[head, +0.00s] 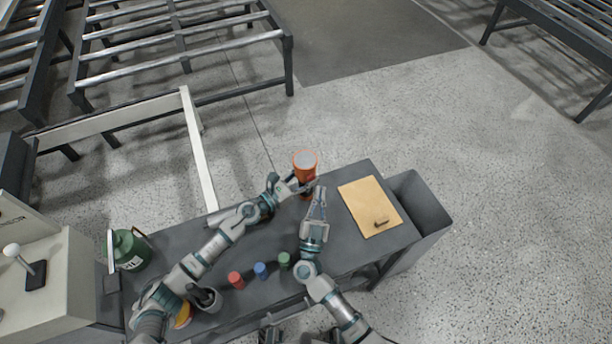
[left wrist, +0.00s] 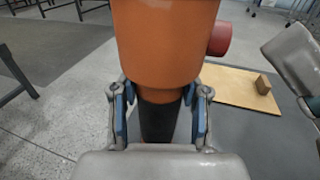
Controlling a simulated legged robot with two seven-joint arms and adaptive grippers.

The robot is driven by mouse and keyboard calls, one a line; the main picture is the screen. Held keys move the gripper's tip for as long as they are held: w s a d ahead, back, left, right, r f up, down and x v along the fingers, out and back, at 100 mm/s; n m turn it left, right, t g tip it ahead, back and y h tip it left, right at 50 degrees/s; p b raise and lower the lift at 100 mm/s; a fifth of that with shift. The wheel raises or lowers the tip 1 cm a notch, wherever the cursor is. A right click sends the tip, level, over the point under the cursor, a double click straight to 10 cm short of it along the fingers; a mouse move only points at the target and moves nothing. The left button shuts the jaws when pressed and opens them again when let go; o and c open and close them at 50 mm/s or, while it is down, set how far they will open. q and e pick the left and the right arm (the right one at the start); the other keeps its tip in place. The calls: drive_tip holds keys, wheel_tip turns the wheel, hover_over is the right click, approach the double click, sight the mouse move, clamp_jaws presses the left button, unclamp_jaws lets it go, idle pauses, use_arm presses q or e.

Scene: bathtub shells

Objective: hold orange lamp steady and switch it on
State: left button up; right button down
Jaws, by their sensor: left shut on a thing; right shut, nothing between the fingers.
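The orange lamp (head: 305,160) stands upright near the far edge of the dark table in the head view, with a pale round top. In the left wrist view the lamp's orange body (left wrist: 166,45) fills the top middle, with a red knob (left wrist: 220,38) on its right side. My left gripper (head: 302,187) is shut around the lamp's narrower part below the orange body; its blue-padded fingers also show in the left wrist view (left wrist: 160,115). My right gripper (head: 318,196) is shut and empty, just right of and in front of the lamp. Whether it touches the lamp cannot be told.
A tan board (head: 368,206) with a small dark block (head: 381,223) lies on the table's right. Red (head: 236,280), blue (head: 260,270) and green (head: 284,260) cylinders stand nearer me. A green canister (head: 131,250) is at left. A grey bin (head: 420,205) adjoins the right end.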

drive_tip(key=shift+w+a, duration=0.45)
drive_tip(key=shift+w, duration=0.35)
idle(0.9)
drive_tip(key=shift+w+a+r, duration=0.1)
drive_tip(key=shift+w+a, duration=0.05)
drive_tip(key=shift+w, duration=0.3)
idle(0.3)
drive_tip(key=shift+s, duration=0.55)
drive_tip(key=shift+d, duration=0.2)
drive_tip(key=shift+s+d, duration=0.45)
drive_tip(key=shift+s, duration=0.45)
drive_tip(key=shift+s+d, duration=0.45)
drive_tip(key=shift+s, duration=0.4)
drive_tip(key=shift+s+d, duration=0.45)
drive_tip(key=shift+s, duration=0.45)
